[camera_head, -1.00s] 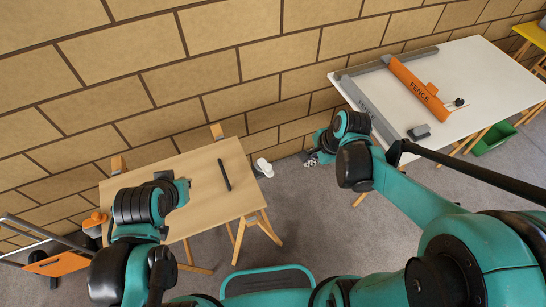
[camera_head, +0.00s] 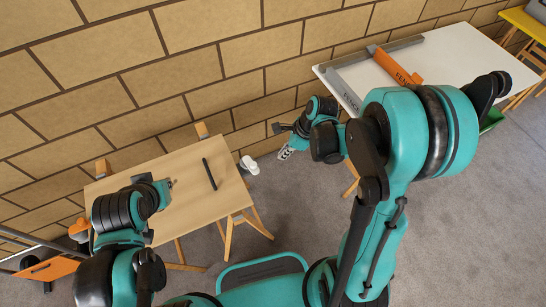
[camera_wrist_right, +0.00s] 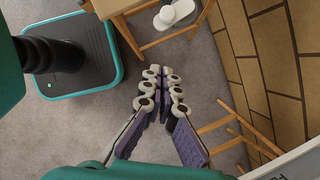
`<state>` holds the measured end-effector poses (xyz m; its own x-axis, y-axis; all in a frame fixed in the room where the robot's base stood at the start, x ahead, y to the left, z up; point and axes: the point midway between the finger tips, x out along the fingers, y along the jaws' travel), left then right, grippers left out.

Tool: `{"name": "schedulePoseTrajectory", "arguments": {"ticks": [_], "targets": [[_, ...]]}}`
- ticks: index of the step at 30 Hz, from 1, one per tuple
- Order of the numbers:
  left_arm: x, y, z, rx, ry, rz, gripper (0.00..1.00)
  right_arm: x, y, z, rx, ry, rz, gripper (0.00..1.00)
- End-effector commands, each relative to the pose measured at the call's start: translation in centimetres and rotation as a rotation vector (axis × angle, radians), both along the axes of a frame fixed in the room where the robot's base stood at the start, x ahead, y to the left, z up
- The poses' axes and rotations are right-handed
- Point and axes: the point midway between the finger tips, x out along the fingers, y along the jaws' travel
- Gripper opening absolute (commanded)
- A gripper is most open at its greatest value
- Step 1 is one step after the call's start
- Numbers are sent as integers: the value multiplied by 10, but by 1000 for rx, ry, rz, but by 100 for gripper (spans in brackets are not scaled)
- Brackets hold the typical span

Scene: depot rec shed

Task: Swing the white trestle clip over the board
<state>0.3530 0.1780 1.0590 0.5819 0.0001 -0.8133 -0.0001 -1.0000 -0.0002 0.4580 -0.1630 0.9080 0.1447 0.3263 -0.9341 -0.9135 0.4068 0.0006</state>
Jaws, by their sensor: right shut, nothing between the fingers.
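The white trestle clip (camera_head: 249,165) is at the right end of the pale wooden board (camera_head: 178,196), to the side of its top and not over it. It also shows at the top of the right wrist view (camera_wrist_right: 174,13), beside the trestle legs. My right gripper (camera_head: 284,153) is to the right of the clip, apart from it. In the right wrist view its fingers (camera_wrist_right: 160,85) are together with nothing between them. My left gripper (camera_head: 168,184) is over the left part of the board; its fingers are too small to read.
A dark bar (camera_head: 210,174) lies on the board. A white table (camera_head: 463,56) with an orange fence (camera_head: 392,65) stands to the right, partly hidden by my right arm. A brick wall (camera_head: 190,75) runs behind. Grey floor lies between the tables.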

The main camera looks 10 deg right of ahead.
Motion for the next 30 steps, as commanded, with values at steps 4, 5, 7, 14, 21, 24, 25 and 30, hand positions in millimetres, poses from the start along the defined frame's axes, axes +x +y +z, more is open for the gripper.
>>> {"name": "schedulePoseTrajectory", "arguments": {"ticks": [4, 5, 7, 14, 21, 24, 25, 30], "targets": [[0, 0, -13, 0, 0, 0, 0, 4, 9, -28, 0, -1, 2, 0], [0, 0, -16, 0, 0, 0, 0, 5, 11, -34, 0, -1, 3, 0], [0, 0, -22, 0, 0, 0, 0, 7, 16, -49, 0, -1, 3, 0], [0, 0, -39, 0, 0, 0, 0, 15, 33, -91, 0, 0, 4, 0], [0, 0, -42, 0, 0, 0, 0, 27, 61, -87, 0, 0, 3, 0], [0, 0, -43, 0, 0, 0, 0, 28, 65, -86, 0, -1, 2, 0], [0, 0, -43, 0, 0, 0, 0, 29, 66, -86, 0, -1, 2, 0], [0, 0, -43, 0, 0, 0, 0, 29, 66, -86, 0, 0, 1, 0]]}}
